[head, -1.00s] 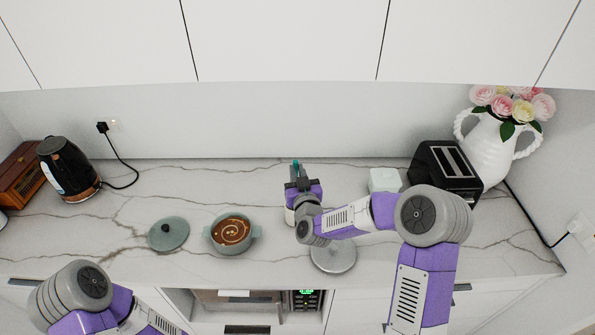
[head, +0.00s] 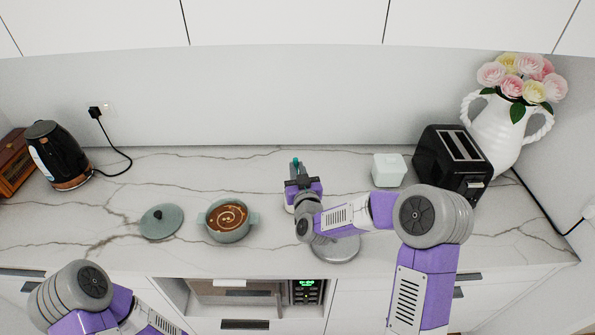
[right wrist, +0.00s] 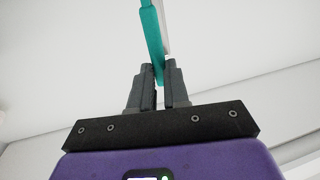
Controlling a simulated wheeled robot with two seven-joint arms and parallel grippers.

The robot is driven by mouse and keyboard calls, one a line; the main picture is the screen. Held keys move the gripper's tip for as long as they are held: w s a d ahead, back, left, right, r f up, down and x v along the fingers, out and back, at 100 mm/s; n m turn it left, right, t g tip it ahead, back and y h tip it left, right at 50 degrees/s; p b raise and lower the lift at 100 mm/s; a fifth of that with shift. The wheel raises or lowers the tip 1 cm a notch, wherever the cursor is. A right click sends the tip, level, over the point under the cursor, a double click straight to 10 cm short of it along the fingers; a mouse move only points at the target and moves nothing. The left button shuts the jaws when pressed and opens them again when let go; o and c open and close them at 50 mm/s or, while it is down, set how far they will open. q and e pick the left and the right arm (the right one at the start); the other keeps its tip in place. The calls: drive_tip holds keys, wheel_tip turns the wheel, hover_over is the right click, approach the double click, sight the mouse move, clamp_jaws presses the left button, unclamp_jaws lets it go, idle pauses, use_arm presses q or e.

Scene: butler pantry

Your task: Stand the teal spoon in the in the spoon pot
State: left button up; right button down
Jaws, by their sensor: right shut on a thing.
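My right gripper (head: 298,178) is above the counter, right of the soup pot, with its fingers pointing away from me. It is shut on the teal spoon (head: 295,164), whose teal part sticks out past the fingertips. In the right wrist view the teal spoon (right wrist: 151,40) runs up from between the two fingers (right wrist: 159,85), with a pale strip beside it. A pale patch shows beside the gripper; I cannot tell whether it is the spoon pot, which I cannot make out clearly. My left arm shows at lower left; its gripper is out of view.
A green pot of soup (head: 228,232) and its lid (head: 162,222) sit to the left. A grey round disc (head: 337,249) lies under my right forearm. A white box (head: 389,170), black toaster (head: 453,165) and flower vase (head: 495,130) stand right; a kettle (head: 57,155) stands far left.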

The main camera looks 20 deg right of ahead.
drive_tip(key=c, duration=1)
unclamp_jaws()
drive_tip(key=shift+c, duration=0.2)
drive_tip(key=s, duration=0.7)
drive_tip(key=shift+s+a+b, duration=0.3)
drive_tip(key=shift+a+b, duration=0.05)
drive_tip(key=shift+b, duration=0.05)
